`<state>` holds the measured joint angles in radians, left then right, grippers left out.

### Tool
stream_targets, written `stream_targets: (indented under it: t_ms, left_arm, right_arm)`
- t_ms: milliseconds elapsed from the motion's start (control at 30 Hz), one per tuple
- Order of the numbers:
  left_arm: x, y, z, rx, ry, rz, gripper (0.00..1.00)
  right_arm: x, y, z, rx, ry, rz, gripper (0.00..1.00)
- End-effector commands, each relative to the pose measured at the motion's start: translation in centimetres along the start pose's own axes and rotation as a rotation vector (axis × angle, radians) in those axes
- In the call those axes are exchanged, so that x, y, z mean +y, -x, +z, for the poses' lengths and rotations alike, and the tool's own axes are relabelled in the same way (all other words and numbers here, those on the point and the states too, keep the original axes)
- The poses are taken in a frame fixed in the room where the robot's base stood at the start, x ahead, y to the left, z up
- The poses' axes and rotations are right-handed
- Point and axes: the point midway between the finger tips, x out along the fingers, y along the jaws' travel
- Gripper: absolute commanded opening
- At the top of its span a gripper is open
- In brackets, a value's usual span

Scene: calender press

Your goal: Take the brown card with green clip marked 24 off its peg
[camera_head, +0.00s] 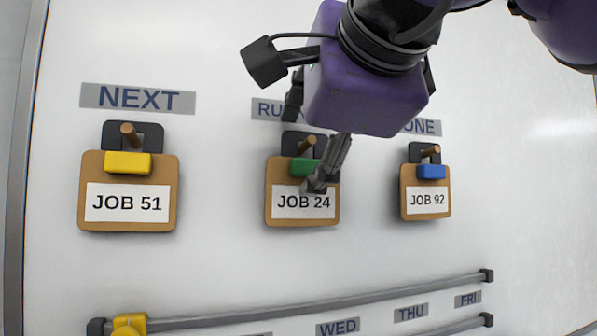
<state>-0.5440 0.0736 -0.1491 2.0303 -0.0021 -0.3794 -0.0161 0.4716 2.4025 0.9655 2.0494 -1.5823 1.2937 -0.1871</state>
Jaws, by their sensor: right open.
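The brown card with green clip (274,190) hangs on a wooden peg (306,145) in the middle of the white board, with a white label reading JOB 24. Its green clip (302,168) sits at the top, below the peg. My right gripper (318,185) is open and reaches down in front of the card's right part, covering some of the clip and label edge. I cannot tell whether a finger touches the card. My left gripper is not in view.
A yellow-clip card JOB 51 (98,217) hangs at the left under NEXT. A blue-clip card JOB 92 (425,172) hangs at the right. A grey rail (300,303) with a yellow slider (129,323) runs below, above weekday labels. The board between the cards is bare.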

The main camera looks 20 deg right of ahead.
Motion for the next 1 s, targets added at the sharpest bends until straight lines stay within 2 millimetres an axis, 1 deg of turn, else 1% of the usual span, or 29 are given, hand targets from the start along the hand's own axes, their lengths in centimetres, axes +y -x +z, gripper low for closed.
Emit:
stream_targets:
  t_ms: [100, 300, 600, 1000]
  left_arm:
    - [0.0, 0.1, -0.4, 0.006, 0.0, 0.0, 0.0]
    - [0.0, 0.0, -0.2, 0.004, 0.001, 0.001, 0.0]
    - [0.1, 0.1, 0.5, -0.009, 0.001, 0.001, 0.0]
    - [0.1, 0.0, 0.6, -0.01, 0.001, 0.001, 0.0]
  right_arm:
    - [0.0, -0.7, 0.0, -0.001, 0.0, 0.0, 0.67]
    - [0.0, -0.7, 0.0, -0.001, 0.0, 0.0, 0.67]
    - [0.1, -0.7, 0.0, -0.001, 0.001, 0.001, 0.28]
    - [0.0, -0.7, 0.1, 0.0, 0.001, 0.003, 0.27]
